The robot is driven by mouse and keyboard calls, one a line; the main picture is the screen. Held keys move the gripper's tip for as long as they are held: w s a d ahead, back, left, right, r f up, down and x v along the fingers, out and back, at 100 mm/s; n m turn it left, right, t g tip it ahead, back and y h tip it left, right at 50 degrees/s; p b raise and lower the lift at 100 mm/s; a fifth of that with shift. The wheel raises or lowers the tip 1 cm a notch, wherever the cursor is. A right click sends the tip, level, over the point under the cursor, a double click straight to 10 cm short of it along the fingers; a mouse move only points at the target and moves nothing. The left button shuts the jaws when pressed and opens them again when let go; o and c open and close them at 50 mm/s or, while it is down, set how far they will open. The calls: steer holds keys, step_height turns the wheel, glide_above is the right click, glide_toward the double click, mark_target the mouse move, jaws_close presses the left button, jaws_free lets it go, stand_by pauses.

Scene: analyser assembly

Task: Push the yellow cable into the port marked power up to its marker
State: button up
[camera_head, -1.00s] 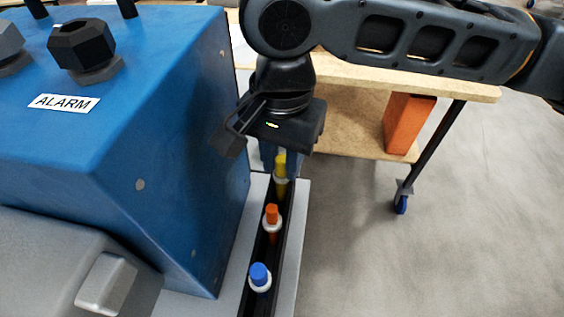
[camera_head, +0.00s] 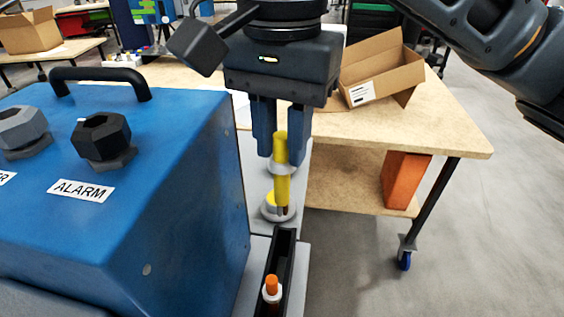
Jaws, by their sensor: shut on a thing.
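My gripper (camera_head: 281,158) is shut on the yellow cable (camera_head: 282,188), which hangs upright between its fingers with a grey collar partway down. It is above the far end of the black rack (camera_head: 284,248), right of the blue box. On the blue box (camera_head: 200,190), a grey hexagonal port (camera_head: 20,131) is at the far left; its label (camera_head: 6,178) is cut off and reads only "ER". A black hexagonal port (camera_head: 102,138) stands beside the label ALARM (camera_head: 81,190). The cable is well apart from both ports.
An orange-topped cable (camera_head: 271,288) stands in the rack. A round grey and yellow piece (camera_head: 274,208) shows by the cable's lower end. A black handle (camera_head: 98,74) rises from the box top. Behind is a wooden table (camera_head: 440,135) with an open carton (camera_head: 380,70).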

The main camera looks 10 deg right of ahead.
step_height(320, 180, up, 2)
steer(key=shift+r+p, duration=0.1)
steer(key=shift+p, duration=0.4)
step_height(320, 180, up, 6)
steer(key=p, duration=0.8)
steer(key=shift+r, duration=0.15)
